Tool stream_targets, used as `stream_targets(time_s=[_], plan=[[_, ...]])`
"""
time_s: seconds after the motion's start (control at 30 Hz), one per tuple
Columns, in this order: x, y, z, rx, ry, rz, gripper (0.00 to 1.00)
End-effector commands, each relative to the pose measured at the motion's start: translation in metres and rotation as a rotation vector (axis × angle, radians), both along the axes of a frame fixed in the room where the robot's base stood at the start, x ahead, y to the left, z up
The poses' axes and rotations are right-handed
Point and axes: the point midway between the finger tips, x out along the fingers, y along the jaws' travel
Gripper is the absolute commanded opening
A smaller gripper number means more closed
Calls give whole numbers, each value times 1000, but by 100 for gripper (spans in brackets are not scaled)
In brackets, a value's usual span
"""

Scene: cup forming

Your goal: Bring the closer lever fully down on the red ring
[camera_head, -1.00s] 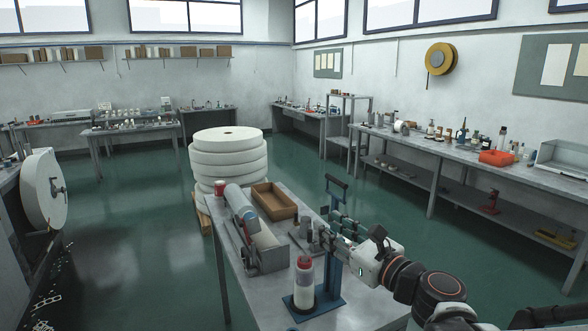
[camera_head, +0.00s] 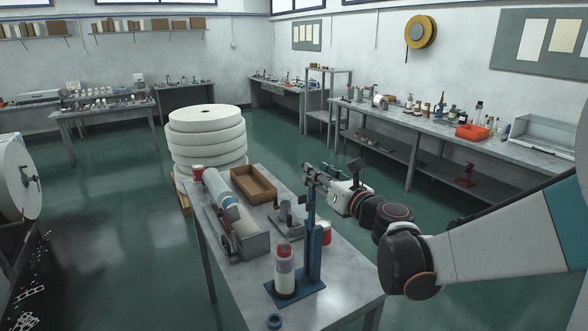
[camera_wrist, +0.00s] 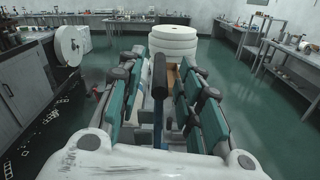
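The closer is a blue stand with a base plate (camera_head: 272,291) near the table's front and an upright column (camera_head: 313,250). A pale cup (camera_head: 285,280) stands upright on the base, with the red ring (camera_head: 285,253) around its upper part. My gripper (camera_head: 312,182) is at the top of the column, reaching in from the right. In the wrist view, the lever's black handle (camera_wrist: 160,76) stands between my gripper's (camera_wrist: 162,92) spread fingers, with gaps on both sides. The lever is raised. In the head view, my gripper largely hides the handle.
On the table (camera_head: 345,288) are a roller machine (camera_head: 236,218), a brown tray (camera_head: 254,184), a small metal device (camera_head: 286,216) and a red-and-white can (camera_head: 326,233) behind the column. A small blue ring (camera_head: 275,321) is at the front. Stacked white rolls (camera_head: 207,140) stand behind the table.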

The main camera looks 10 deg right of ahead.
Motion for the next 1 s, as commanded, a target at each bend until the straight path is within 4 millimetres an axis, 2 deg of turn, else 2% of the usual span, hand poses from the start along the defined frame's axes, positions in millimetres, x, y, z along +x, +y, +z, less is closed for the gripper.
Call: stream_targets(time_s=[0.1, 0.3, 0.47, 0.73, 0.87, 0.9, 1.0], plan=[[21, 7, 0, 0, 0, 2, 33], [44, 14, 0, -1, 0, 0, 33], [51, 17, 0, -1, 0, 0, 33], [52, 17, 0, -1, 0, 0, 33], [52, 17, 0, -1, 0, 0, 4], [52, 17, 0, -1, 0, 0, 0], [52, 17, 0, -1, 0, 0, 0]])
